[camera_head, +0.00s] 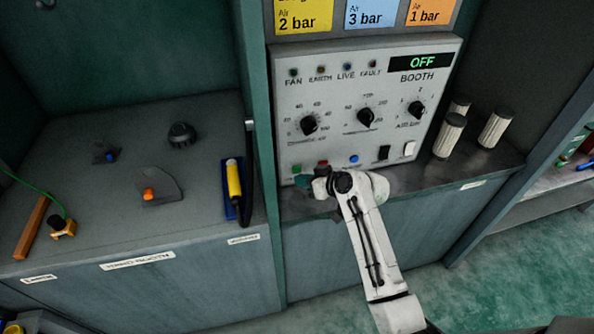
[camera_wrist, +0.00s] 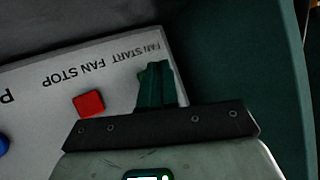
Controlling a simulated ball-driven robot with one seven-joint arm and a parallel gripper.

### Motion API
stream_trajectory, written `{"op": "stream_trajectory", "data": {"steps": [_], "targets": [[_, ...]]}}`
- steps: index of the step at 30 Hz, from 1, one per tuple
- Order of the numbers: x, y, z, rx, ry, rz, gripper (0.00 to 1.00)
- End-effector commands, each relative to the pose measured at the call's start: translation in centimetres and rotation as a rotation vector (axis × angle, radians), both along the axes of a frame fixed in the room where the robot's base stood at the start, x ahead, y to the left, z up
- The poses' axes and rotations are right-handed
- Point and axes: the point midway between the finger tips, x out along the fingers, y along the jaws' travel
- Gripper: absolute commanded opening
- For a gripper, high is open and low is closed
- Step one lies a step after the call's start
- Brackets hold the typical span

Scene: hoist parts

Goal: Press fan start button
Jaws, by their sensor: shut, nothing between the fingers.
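The fan start button is a green button (camera_head: 296,169) at the lower left of the grey control panel (camera_head: 300,105). In the wrist view only a sliver of the green button (camera_wrist: 142,75) shows beside my fingers, under the "FAN START" label. My gripper (camera_head: 303,181) is shut and empty, with its dark green fingertips (camera_wrist: 157,68) right at the button. I cannot tell whether they touch or press it. The red fan stop button (camera_wrist: 89,103) is next to it, apart from the fingers; it also shows in the head view (camera_head: 322,164).
The panel display (camera_head: 421,62) reads "OFF". A blue button (camera_head: 354,159) and two rocker switches are further right on the panel. Pale cylinders (camera_head: 450,135) stand on the right of the bench. A green cabinet post (camera_head: 257,100) rises just left of the panel.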

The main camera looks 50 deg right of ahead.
Motion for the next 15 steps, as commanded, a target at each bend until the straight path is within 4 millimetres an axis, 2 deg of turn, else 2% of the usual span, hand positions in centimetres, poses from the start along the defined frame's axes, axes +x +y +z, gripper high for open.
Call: {"op": "stream_trajectory", "data": {"steps": [15], "targets": [[0.67,-0.47,0.04,0.0,0.0,0.0,0.0]]}}
